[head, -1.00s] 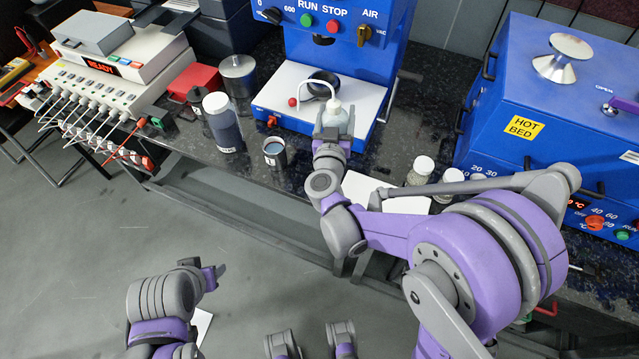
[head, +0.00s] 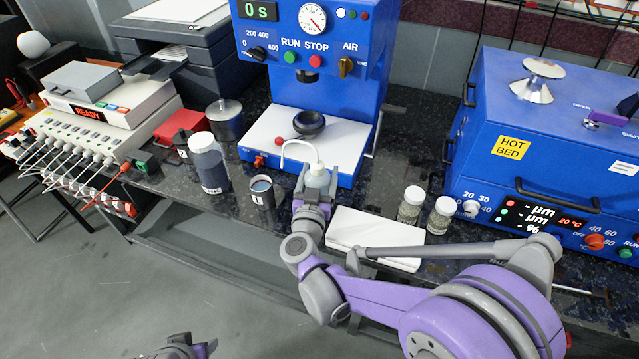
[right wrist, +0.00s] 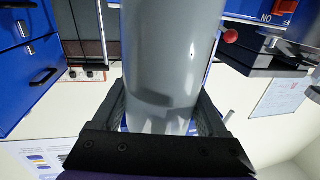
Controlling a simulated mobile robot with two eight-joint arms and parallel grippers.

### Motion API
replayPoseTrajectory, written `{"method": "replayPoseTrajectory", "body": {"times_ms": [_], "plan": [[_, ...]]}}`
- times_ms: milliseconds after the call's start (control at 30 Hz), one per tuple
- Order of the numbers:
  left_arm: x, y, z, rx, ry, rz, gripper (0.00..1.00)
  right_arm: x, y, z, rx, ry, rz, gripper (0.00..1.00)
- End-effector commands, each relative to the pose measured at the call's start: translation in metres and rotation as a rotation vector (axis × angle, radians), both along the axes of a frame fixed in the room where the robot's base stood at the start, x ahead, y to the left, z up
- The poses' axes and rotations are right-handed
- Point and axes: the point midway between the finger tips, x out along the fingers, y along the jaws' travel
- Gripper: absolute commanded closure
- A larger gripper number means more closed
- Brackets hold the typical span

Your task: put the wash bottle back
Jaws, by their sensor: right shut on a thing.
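The wash bottle has a pale cap (head: 317,174) and a white curved spout tube. In the head view it is at the front of the blue press. My right gripper (head: 312,198) is shut around its body, most of which the gripper hides. In the right wrist view the grey translucent bottle (right wrist: 170,60) stands between the fingers; its ends are out of frame. I cannot tell whether its base touches the bench. My left gripper (head: 200,350) is at the bottom edge of the head view, mostly cut off, its jaws unclear.
A dark bottle with a white lid (head: 207,168) and a small metal cup (head: 262,192) stand left of the gripper. A white flat box (head: 360,232) and two jars (head: 411,204) are on its right. The press (head: 325,90) stands behind, the hot bed (head: 560,140) at right.

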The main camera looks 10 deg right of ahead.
Motion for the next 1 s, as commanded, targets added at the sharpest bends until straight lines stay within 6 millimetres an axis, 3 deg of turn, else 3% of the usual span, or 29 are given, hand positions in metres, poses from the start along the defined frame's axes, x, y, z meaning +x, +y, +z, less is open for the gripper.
{"method": "replayPoseTrajectory", "body": {"times_ms": [200,600,633,767,1000], "plan": [[-0.001,0.000,-0.007,0.000,0.002,0.000,0.50,0.000,0.000,-0.029,-0.001,0.000,0.000,0.44],[-0.001,0.000,-0.010,0.000,0.003,0.000,0.50,0.000,0.000,-0.033,-0.001,0.000,0.000,0.44],[-0.001,0.000,-0.011,0.000,0.003,0.000,0.50,0.000,0.000,-0.034,0.000,0.000,0.000,0.22],[-0.001,0.000,-0.010,0.000,0.003,0.000,0.50,0.000,0.000,-0.033,0.000,0.000,0.000,0.00],[-0.001,0.000,-0.009,0.000,0.003,0.000,0.50,0.000,0.000,-0.032,0.000,0.000,0.000,0.00]]}}
